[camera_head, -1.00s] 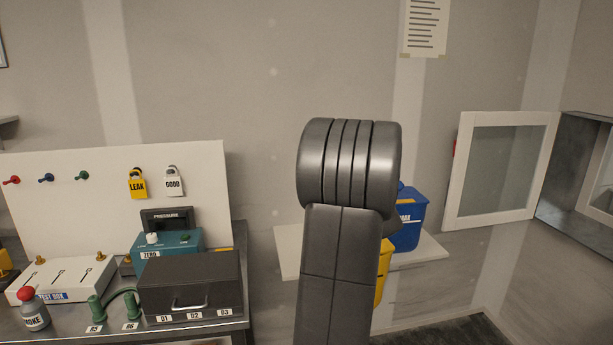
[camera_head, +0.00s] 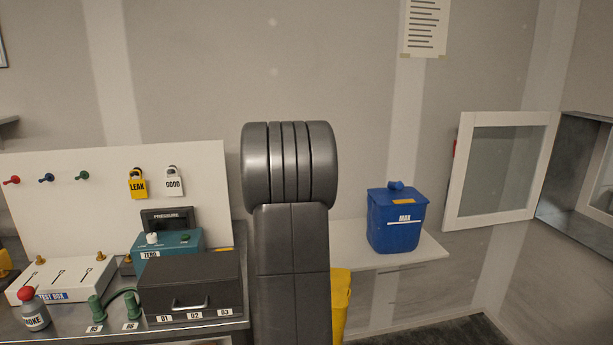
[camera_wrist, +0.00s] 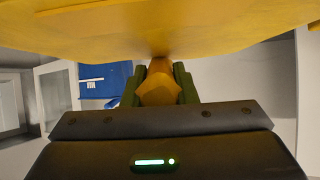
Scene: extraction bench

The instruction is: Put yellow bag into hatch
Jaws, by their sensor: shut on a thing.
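The yellow bag (camera_wrist: 160,25) fills the top of the wrist view. My gripper (camera_wrist: 158,82) is shut on its gathered neck, between the two green fingers. In the head view, part of the yellow bag (camera_head: 340,302) shows low beside my arm, which hides the rest of it and the gripper. The hatch (camera_head: 580,180) is a grey metal opening in the wall at the far right. Its white-framed glass door (camera_head: 450,188) stands open to the left. The bag is well to the left of the hatch in the head view.
A blue lidded bin (camera_head: 396,225) stands on a pale shelf (camera_head: 432,250) between my arm and the hatch door; it also shows in the wrist view (camera_wrist: 108,82). A bench with a dark drawer box (camera_head: 190,283), a test box (camera_head: 65,278) and a smoke bottle (camera_head: 33,312) is at left.

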